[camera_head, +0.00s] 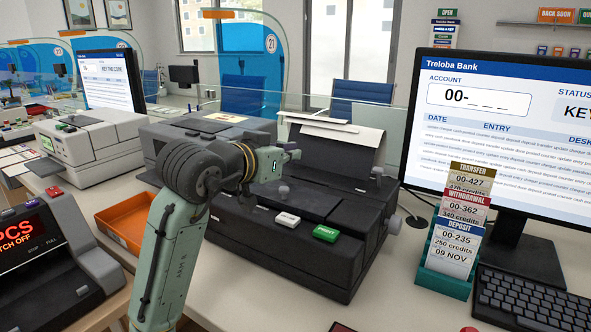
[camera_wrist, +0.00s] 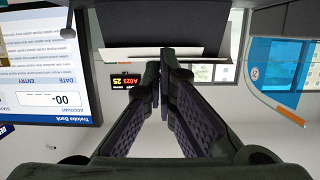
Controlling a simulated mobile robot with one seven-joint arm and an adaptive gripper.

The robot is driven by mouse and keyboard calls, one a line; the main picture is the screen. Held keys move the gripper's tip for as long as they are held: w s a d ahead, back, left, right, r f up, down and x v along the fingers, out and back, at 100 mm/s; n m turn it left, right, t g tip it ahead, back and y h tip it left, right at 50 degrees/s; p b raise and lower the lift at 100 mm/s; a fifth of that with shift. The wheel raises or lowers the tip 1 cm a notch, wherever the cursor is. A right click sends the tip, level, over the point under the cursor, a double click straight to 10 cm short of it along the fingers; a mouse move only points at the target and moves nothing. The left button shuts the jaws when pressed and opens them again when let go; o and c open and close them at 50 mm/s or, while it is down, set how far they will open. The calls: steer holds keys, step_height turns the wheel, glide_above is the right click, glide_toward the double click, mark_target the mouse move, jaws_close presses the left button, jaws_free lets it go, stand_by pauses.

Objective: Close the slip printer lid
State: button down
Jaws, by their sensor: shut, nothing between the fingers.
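The slip printer (camera_head: 300,225) is a dark grey machine in the middle of the counter, with white and green buttons on its front. A dark panel (camera_head: 335,150), which looks like its lid, stands raised and tilted at the back, with white paper along its top. In the wrist view, which is upside down, a dark panel (camera_wrist: 130,30) with a white sheet beside it shows at the top. My gripper (camera_head: 293,154) is above the printer's left part, in front of the panel. Its fingers (camera_wrist: 163,68) are shut and empty. Contact with the panel cannot be told.
A monitor (camera_head: 500,120), a slip holder (camera_head: 452,270) and a keyboard (camera_head: 530,300) stand to the right. Another grey machine (camera_head: 190,125) and an orange tray (camera_head: 122,228) are on the left. A clear glass screen (camera_head: 395,130) stands behind the printer.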

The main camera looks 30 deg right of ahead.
mark_target(283, 203)
steer(key=a+f+t+h+b, duration=0.1)
steer(key=b, duration=0.2)
steer(key=s+a+f+h+b, duration=0.1)
steer(key=f+h+b, duration=0.1)
steer(key=b, duration=0.1)
steer(key=shift+s+a+f+t, duration=0.15)
steer(key=shift+s+f+t, duration=0.05)
steer(key=shift+t, duration=0.2)
steer(key=h+b, duration=0.1)
steer(key=b, duration=0.1)
steer(key=a+f+t+h+b, duration=0.1)
steer(key=shift+s+a+f+b, duration=0.1)
steer(key=shift+s+f+b, duration=0.1)
steer(key=shift+s+b, duration=0.15)
steer(key=shift+s+a+f+b, duration=0.15)
steer(key=shift+a+f+b, duration=0.05)
steer(key=shift+b, duration=0.35)
steer(key=shift+f, duration=0.1)
